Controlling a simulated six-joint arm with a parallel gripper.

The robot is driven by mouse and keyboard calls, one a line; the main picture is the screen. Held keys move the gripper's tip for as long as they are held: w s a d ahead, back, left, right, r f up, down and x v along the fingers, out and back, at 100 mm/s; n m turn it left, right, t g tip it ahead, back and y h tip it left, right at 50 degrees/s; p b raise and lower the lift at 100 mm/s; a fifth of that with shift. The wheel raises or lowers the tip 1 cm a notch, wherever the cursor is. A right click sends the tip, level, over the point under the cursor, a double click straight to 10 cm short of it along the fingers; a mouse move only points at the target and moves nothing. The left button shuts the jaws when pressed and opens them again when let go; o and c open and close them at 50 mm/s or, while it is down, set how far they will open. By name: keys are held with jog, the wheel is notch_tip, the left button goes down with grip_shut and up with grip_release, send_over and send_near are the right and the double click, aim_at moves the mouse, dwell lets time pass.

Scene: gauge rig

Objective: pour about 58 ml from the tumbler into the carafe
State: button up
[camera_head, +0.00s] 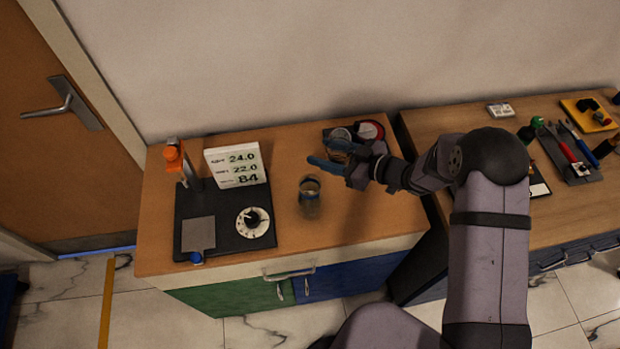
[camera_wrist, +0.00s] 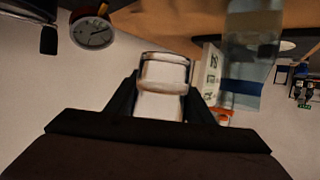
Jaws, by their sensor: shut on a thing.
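My gripper (camera_head: 335,157) is shut on a clear glass vessel, which I take to be the tumbler (camera_head: 340,137). In the wrist view the tumbler (camera_wrist: 163,88) sits between the two dark fingers, and its contents cannot be made out. The other clear glass vessel, which I take to be the carafe (camera_head: 310,195), stands upright on the wooden bench in front and to the left of my gripper. In the wrist view the carafe (camera_wrist: 252,55) shows upside down, to the right of the tumbler, with a bluish band. The two vessels are apart.
A round red-rimmed dial (camera_head: 370,131) stands behind my gripper. On the left are a dark rig plate with a white knob dial (camera_head: 252,222), a number board (camera_head: 237,165) and an orange-topped post (camera_head: 173,155). A second bench (camera_head: 440,125) with tools is at right.

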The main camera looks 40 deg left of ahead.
jog(key=shift+w+d+f, duration=0.5)
jog(key=shift+d+f, duration=0.2)
jog(key=shift+d, duration=0.1)
jog(key=shift+s, duration=0.15)
jog(key=shift+s+a+r+n+t+h+b, duration=0.15)
jog(key=shift+s+r+n+t+h+b, duration=0.1)
jog(key=shift+s+n+t, duration=0.35)
jog(key=shift+s+a+r+n+t+h+b, duration=0.15)
jog(key=shift+s+r+n+t+h, duration=0.15)
jog(key=shift+n, duration=0.5)
notch_tip(320, 180, up, 6)
jog(key=s+n+t, duration=0.2)
jog(key=n+t, duration=0.1)
jog(key=shift+a+n+h+b, duration=0.25)
jog(key=shift+n+h+b, duration=0.1)
jog(key=shift+n+b, duration=0.05)
jog(key=shift+f+t+b, duration=0.15)
jog(key=shift+t+b, duration=0.15)
jog(key=shift+b, duration=0.05)
